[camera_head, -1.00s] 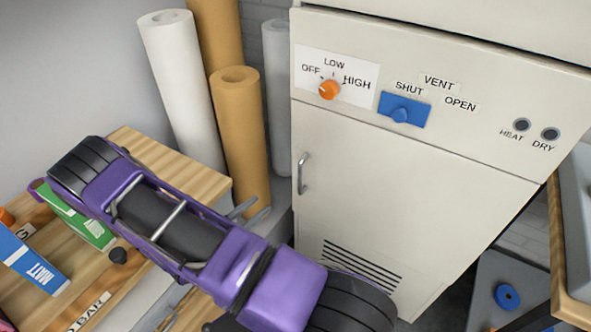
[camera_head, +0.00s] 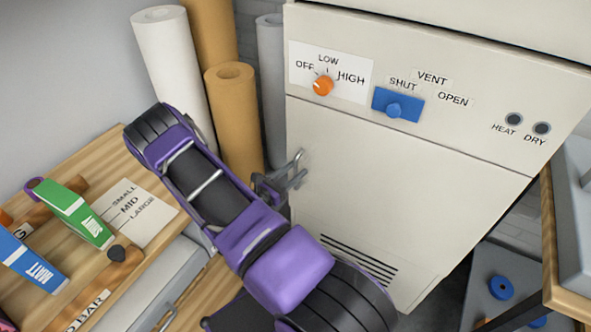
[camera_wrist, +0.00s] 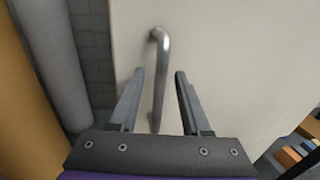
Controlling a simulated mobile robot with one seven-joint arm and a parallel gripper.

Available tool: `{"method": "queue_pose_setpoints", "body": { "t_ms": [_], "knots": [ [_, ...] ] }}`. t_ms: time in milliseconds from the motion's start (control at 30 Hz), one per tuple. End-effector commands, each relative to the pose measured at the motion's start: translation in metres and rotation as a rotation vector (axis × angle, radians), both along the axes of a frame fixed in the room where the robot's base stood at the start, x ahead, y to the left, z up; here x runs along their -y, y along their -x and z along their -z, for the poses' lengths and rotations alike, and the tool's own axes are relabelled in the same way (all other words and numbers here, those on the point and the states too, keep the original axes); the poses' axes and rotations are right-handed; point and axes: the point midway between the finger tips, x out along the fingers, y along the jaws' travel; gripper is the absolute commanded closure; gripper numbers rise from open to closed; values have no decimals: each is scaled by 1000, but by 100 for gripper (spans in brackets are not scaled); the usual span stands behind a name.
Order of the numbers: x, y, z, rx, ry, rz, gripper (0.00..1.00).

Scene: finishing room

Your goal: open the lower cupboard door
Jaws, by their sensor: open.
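The lower cupboard door (camera_head: 400,200) is cream, has a vent grille low down, and looks shut. Its upright metal bar handle (camera_wrist: 158,75) shows in the wrist view near the door's left edge. My gripper (camera_wrist: 161,72) is open, with one finger on each side of the handle in that picture. I cannot tell whether the fingers touch the door. In the head view my gripper (camera_head: 295,168) is at the door's left edge, and it and my arm mostly hide the handle.
Above the door is a panel with an orange knob (camera_head: 323,86) and a blue vent slider (camera_head: 397,105). Tall paper rolls (camera_head: 237,120) stand close to the left. A wooden bench (camera_head: 95,165) with green and blue boxes is at the left. A wooden-edged counter (camera_head: 548,240) is at the right.

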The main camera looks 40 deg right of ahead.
Motion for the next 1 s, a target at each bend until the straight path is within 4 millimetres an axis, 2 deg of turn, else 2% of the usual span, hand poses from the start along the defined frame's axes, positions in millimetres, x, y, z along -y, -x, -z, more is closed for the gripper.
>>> {"method": "queue_pose_setpoints", "body": {
  "t_ms": [100,367,467,633,1000],
  "knots": [
    [6,-1,0,-1,0,0,53],
    [7,-2,0,0,0,-1,53],
    [7,-2,0,0,0,-1,67],
    [7,-2,0,0,0,-1,98],
    [7,-2,0,0,0,-1,100]
  ]
}}
